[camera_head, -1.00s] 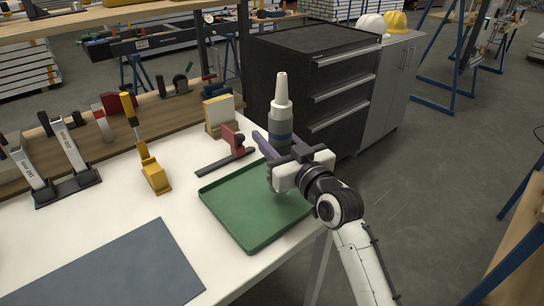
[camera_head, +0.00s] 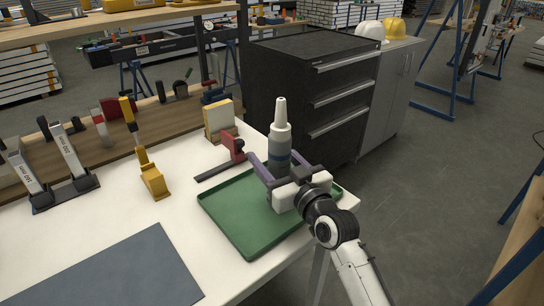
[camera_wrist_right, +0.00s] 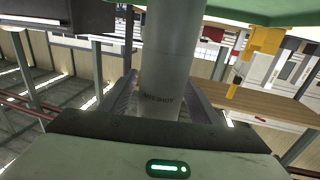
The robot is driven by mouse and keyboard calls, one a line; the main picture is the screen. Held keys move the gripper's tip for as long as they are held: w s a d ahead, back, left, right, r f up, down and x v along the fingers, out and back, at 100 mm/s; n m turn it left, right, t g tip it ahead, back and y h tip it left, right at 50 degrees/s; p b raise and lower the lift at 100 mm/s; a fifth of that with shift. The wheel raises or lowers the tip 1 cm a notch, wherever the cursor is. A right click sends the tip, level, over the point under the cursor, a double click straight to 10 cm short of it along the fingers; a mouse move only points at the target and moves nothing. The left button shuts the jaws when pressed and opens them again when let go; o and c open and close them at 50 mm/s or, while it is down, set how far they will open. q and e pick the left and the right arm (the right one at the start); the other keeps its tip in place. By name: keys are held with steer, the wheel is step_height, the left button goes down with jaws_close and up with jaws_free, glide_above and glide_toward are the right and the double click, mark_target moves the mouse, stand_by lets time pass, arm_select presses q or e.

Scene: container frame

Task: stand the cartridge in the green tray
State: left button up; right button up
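In the right wrist view the cartridge (camera_wrist_right: 170,65) fills the space between the fingers, and the tray (camera_wrist_right: 250,12) shows at the top edge. My left gripper is not in view.
A red-and-black clamp (camera_head: 234,148) lies just behind the tray. A yellow tool (camera_head: 152,178) and a dark mat (camera_head: 125,268) are to the left on the white table. A black drawer cabinet (camera_head: 285,70) stands behind. The tray's front is empty.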

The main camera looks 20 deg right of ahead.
steer(key=s+d, duration=0.1)
steer(key=s, duration=1.1)
steer(key=shift+d+r, duration=0.15)
steer(key=shift+d, duration=0.25)
